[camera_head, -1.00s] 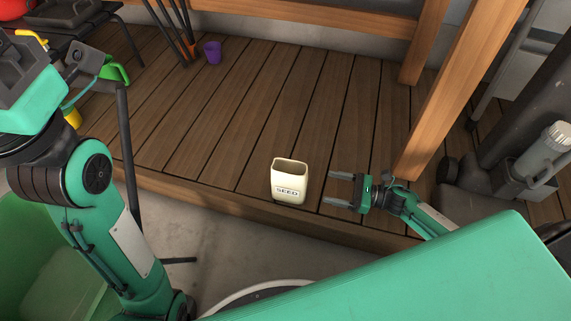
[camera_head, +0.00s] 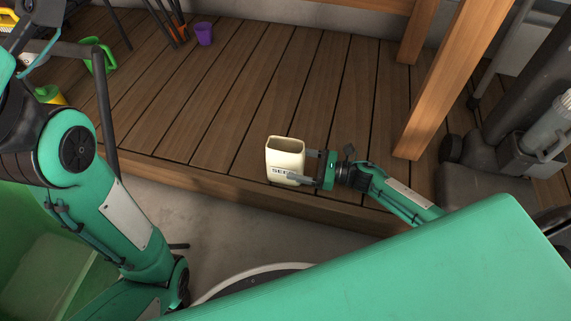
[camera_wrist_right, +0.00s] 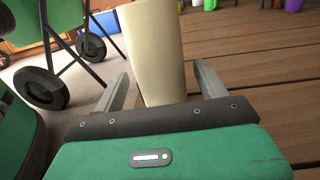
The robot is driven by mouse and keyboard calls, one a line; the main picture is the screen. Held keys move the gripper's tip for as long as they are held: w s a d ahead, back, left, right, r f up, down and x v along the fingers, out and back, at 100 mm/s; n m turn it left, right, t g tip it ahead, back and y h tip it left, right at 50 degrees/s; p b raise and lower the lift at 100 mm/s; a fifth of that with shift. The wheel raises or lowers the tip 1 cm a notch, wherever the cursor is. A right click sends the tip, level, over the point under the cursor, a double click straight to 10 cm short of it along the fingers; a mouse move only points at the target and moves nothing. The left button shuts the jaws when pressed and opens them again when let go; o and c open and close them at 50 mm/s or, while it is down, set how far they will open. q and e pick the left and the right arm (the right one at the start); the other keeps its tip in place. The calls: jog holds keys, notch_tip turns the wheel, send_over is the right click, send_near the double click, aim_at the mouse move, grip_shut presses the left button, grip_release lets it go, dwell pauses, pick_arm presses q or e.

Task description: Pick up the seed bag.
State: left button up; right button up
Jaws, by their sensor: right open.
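The seed bag (camera_head: 285,155) is a cream, open-topped bag with a "SEED" label. It stands upright on the wooden deck near its front edge. My right gripper (camera_head: 297,167) reaches it from the right, with its fingers open at the bag's right part; the near finger covers part of the label. In the right wrist view the bag (camera_wrist_right: 157,50) rises between the two open fingers (camera_wrist_right: 162,92), with a gap visible on the right side. My left arm comes in at the left of the head view, but its gripper fingers are not visible.
A purple cup (camera_head: 203,33) stands at the back of the deck. A slanted wooden post (camera_head: 455,80) and a grey pipe (camera_head: 520,90) stand to the right. A green container (camera_head: 40,250) is at lower left. The deck behind the bag is clear.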

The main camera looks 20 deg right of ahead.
aim_at(287, 162)
jog(key=b+x, duration=0.1)
jog(key=x, duration=0.2)
jog(key=shift+w+a+f+b, duration=0.1)
jog(key=shift+w+f+b, duration=0.1)
jog(key=shift+f+b, duration=0.2)
jog(key=shift+w+a+r, duration=0.15)
jog(key=shift+w+a, duration=0.05)
jog(key=shift+a, duration=0.1)
jog(key=c, duration=1.1)
jog(key=shift+c, duration=0.4)
jog(key=shift+r, duration=0.15)
